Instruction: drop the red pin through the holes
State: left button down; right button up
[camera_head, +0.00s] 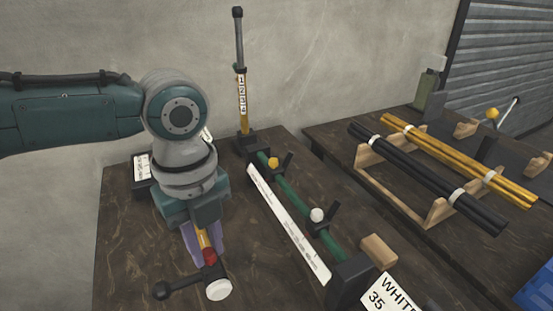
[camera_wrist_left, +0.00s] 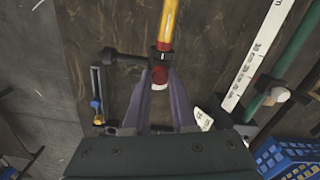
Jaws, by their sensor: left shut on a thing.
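A red part (camera_head: 209,257) shows on the rod by the fingertips, next to a black collar with a ball-ended handle (camera_head: 163,290) and a white round end (camera_head: 218,290). The wrist view shows the red part (camera_wrist_left: 161,72) between the fingertips, with the yellow rod (camera_wrist_left: 168,22) running away. I cannot tell whether the red part is a separate pin. No holes show clearly. My right gripper is not in view.
A numbered yellow post (camera_head: 242,100) stands upright at the back. A green bar with a white ruler (camera_head: 290,222) lies right of my gripper. Black and yellow rods rest on a wooden rack (camera_head: 437,213) on the right table. Blue crates (camera_wrist_left: 290,157) show at lower right.

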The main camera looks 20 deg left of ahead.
aim_at(207, 252)
pick_arm(q)
jog(key=shift+f+b, duration=0.35)
jog(key=shift+f, duration=0.2)
jog(key=c, duration=0.6)
grip_release()
jog(key=shift+c, duration=0.2)
jog(key=shift+r, duration=0.1)
notch_tip(207, 252, up, 10)
jog(key=p, duration=0.1)
